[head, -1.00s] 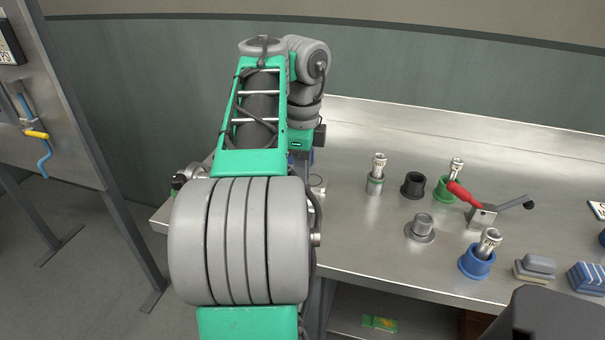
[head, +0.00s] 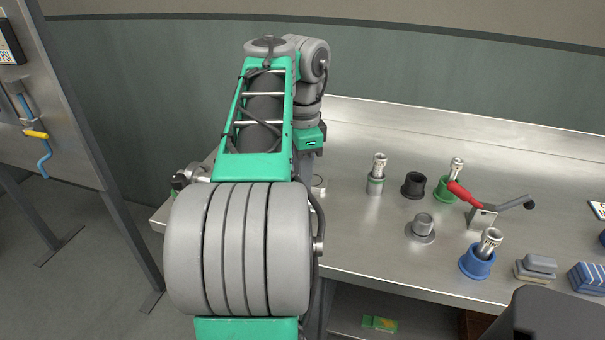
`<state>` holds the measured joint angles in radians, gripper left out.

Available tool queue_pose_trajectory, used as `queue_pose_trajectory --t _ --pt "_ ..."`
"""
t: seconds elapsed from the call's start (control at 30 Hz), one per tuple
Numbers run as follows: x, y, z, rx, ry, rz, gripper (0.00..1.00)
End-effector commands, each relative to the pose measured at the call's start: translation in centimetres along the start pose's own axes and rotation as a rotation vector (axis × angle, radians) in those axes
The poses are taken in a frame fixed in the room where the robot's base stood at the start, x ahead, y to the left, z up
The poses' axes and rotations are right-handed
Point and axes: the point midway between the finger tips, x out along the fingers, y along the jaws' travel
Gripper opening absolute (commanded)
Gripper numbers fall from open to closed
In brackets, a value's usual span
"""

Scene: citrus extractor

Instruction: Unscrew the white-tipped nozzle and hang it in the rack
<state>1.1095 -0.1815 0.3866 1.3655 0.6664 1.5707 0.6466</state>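My arm rises in front of me and bends down at the bench's left part. Below its green wrist, a grey part of my gripper (head: 307,163) shows beside my arm; its fingers are hidden. Metal nozzles stand upright in a grey holder (head: 375,186), a green cup (head: 441,189) and a blue cup (head: 476,263). A black cup (head: 413,186) between the grey holder and green cup looks empty. I cannot tell which nozzle is white-tipped, or whether these cups are the rack. A metal fitting (head: 190,176) sticks out left of my arm, mostly hidden.
A flanged grey cylinder (head: 421,229) stands on the steel bench (head: 360,255). A red-handled clamp (head: 482,215) stands beside the blue cup. Grey-tan blocks (head: 535,268) and a blue striped block (head: 588,278) lie right.

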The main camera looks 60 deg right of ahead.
Motion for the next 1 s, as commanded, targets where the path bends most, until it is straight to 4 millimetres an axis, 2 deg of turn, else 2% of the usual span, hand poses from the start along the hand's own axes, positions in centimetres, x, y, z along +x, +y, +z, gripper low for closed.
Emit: queue_pose_trajectory --t 0.13,0.23,0.43,0.57,0.77,0.9,1.0 --pt "0.02 0.00 -0.01 -0.024 0.000 0.000 0.00" --pt "0.03 0.02 -0.01 -0.144 0.000 0.001 0.00" --pt "0.02 0.00 0.01 -0.154 0.000 0.001 0.00" --pt "0.01 0.02 -0.03 -0.293 0.000 0.001 0.00" --pt "0.00 0.00 -0.01 -0.303 0.000 0.000 0.00" --pt "0.00 0.02 -0.02 -0.448 0.000 0.001 0.00" --pt "-0.01 0.00 0.00 -0.448 0.000 0.001 0.00"
